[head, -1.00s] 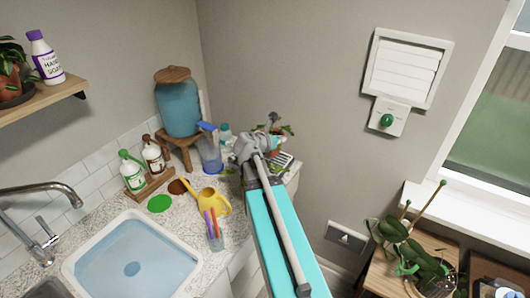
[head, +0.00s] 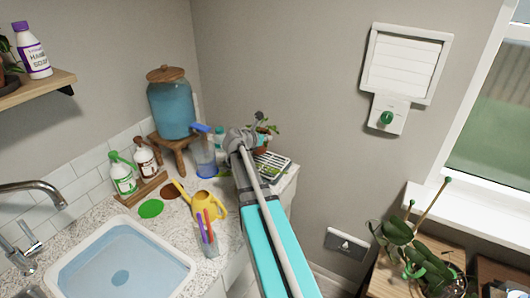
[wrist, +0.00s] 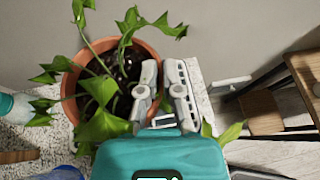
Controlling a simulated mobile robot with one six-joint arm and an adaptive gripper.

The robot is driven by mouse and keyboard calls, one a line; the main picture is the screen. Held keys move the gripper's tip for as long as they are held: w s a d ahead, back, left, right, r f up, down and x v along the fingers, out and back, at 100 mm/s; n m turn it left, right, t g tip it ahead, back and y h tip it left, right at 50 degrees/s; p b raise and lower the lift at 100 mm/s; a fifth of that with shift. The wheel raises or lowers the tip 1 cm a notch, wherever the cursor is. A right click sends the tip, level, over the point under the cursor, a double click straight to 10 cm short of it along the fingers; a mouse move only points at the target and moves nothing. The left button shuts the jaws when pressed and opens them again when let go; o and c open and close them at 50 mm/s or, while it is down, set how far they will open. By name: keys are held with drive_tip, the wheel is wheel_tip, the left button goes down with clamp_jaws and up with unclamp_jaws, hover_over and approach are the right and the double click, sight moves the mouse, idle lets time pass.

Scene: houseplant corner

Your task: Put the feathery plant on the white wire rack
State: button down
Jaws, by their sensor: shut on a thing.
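My gripper (wrist: 160,92) is shut on the rim of a terracotta pot (wrist: 67,104). The pot holds a plant (wrist: 102,90) with pointed green leaves on trailing stems; the leaves do not look clearly feathery. In the head view the held plant (head: 268,128) is at the counter's far right corner, partly hidden by my gripper (head: 238,140). The white wire rack (head: 275,164) lies on the counter just below and right of the pot. In the wrist view part of the rack (wrist: 186,98) shows beside my fingers. Whether the pot touches the rack I cannot tell.
The wall is close behind. A leafy plant (head: 410,245) is at the lower right.

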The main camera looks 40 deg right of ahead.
sight(264, 147)
drive_tip(key=shift+w+d+f+b, duration=0.15)
drive_tip(key=shift+w+f+b, duration=0.3)
drive_tip(key=shift+w+f, duration=0.15)
drive_tip(key=shift+w+d+f+b, duration=0.15)
drive_tip(key=shift+w+f+b, duration=0.3)
drive_tip(key=shift+f, duration=0.25)
drive_tip(key=shift+w+d+f+b, duration=0.15)
drive_tip(key=shift+w+f+b, duration=0.2)
drive_tip(key=shift+f+b, duration=1.65)
drive_tip(key=shift+b, duration=0.05)
drive_tip(key=c, duration=0.8)
unclamp_jaws()
